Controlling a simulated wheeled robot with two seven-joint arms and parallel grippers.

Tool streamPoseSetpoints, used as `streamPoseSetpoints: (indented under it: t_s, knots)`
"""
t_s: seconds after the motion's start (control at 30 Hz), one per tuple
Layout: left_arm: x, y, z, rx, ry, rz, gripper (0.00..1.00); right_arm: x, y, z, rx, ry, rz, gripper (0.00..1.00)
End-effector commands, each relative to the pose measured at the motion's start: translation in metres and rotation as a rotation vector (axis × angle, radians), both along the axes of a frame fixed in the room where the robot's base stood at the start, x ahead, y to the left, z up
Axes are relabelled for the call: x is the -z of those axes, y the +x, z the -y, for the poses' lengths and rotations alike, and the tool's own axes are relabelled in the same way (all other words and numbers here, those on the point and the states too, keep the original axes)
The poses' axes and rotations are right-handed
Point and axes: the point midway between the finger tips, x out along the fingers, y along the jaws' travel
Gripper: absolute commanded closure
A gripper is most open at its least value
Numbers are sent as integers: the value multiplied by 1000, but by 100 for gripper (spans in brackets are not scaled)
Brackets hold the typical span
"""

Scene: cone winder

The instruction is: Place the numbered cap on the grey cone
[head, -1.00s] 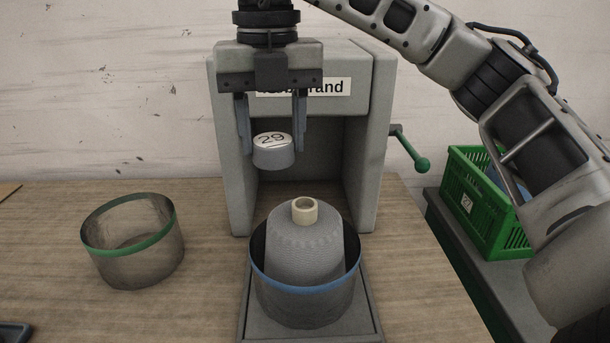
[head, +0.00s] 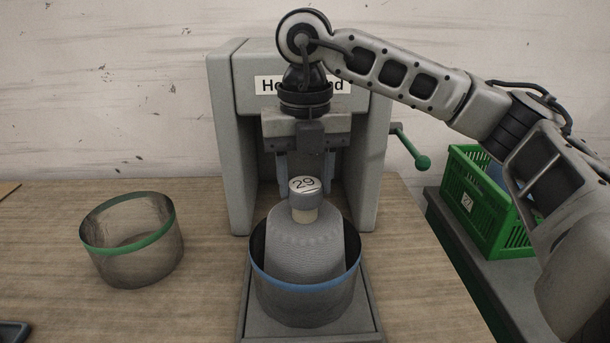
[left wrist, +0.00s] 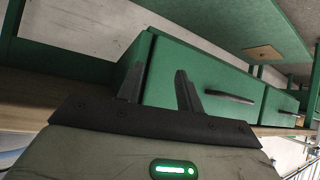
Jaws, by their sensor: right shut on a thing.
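The numbered cap (head: 304,186), a pale round cap marked 29, is upright at the top of the grey cone (head: 305,248). My right gripper (head: 306,182) points down from above and is shut on the cap. The cone stands upright inside a blue-rimmed mesh ring (head: 305,305). My left gripper (left wrist: 158,85) shows only in the left wrist view, with its fingers apart and nothing between them.
The grey winder housing (head: 222,150) stands behind the cone, with a green-knobbed lever (head: 422,162) at its right. An empty green-rimmed mesh ring (head: 130,265) stands on the left. A green crate (head: 480,220) is at the right. Green drawers (left wrist: 200,85) face my left gripper.

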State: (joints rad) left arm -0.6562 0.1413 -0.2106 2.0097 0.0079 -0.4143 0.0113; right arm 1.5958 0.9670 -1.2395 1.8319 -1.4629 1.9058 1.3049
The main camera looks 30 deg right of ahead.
Motion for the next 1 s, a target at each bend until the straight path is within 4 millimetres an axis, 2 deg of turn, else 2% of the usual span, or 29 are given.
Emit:
streamPoseSetpoints:
  t_s: [0.13,0.17,0.2,0.23,0.47,0.63,0.77,1.0]
  knots:
    - [5,0,0,0,0,-1,64,5,0,0,0,0,0,75]
    - [3,0,0,0,0,-1,64,3,0,0,0,0,0,45]
    - [3,0,0,0,0,-2,64,3,0,0,0,0,0,34]
    - [3,0,0,0,0,-2,64,3,0,0,0,0,0,32]
    - [3,-1,0,1,1,-2,64,2,0,0,0,0,0,32]
    - [0,0,0,1,2,-1,64,-8,1,-1,0,1,4,32]
    - [2,-1,0,1,2,-1,64,-31,1,-1,0,2,5,32]
    - [-12,-2,-2,0,6,-3,64,-89,0,0,2,-2,6,32]
